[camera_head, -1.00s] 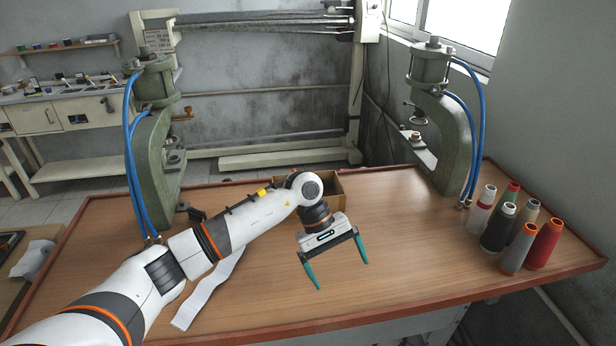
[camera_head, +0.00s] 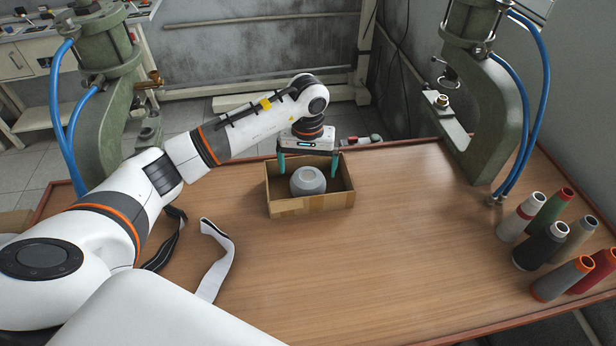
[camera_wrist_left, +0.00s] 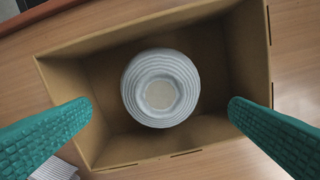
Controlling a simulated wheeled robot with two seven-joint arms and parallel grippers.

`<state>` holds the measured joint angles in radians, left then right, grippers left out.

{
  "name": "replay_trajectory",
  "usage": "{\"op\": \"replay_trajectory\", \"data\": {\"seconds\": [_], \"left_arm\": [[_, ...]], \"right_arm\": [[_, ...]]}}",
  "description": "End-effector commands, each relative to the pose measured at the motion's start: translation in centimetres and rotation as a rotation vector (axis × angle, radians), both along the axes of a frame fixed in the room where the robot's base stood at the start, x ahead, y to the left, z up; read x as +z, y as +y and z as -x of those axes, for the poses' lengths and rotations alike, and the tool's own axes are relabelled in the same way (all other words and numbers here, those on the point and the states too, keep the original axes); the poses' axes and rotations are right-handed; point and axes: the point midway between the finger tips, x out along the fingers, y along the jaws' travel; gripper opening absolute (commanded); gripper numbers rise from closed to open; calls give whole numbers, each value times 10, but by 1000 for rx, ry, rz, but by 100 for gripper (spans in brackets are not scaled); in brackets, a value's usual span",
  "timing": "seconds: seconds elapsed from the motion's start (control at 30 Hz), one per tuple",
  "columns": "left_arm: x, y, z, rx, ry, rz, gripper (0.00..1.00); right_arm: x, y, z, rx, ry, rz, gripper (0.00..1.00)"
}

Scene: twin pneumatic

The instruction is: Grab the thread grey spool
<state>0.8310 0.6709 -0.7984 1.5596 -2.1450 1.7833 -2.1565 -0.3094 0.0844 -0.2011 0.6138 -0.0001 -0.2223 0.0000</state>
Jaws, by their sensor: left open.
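A round grey spool (camera_head: 308,181) with ridged sides and a hollow top sits inside an open cardboard box (camera_head: 288,207). In the left wrist view the spool (camera_wrist_left: 160,88) is seen from above, near the middle of the box (camera_wrist_left: 250,60). My left gripper (camera_head: 308,168) is open over the box, its teal fingers apart on either side of the spool and not touching it. The fingers also show in the left wrist view (camera_wrist_left: 160,103), one at each side. My right gripper is not in view.
Several thread cones stand at the right, among them a grey one with an orange top (camera_head: 562,280) and a dark one (camera_head: 540,247). Green presses stand left (camera_head: 105,120) and right (camera_head: 490,120). A white strap (camera_head: 214,265) lies left. The table's middle is clear.

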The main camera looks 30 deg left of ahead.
Motion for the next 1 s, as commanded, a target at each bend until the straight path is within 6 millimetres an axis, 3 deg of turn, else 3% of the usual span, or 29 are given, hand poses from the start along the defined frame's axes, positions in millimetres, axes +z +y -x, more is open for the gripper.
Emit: {"op": "replay_trajectory", "data": {"seconds": [0.37, 0.47, 0.6, 0.87, 1.0], "left_arm": [[-34, -2, 4, 1, 6, 2, 100], [-49, -3, 7, 2, 6, 4, 100], [-67, -2, 5, 2, 2, 3, 100], [-73, -2, 4, 2, -2, 1, 100], [-73, -2, 4, 2, -2, 1, 80]], "right_arm": [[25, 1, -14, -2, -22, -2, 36], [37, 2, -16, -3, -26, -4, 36], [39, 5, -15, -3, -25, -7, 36], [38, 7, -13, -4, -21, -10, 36], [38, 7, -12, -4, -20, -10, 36]]}}
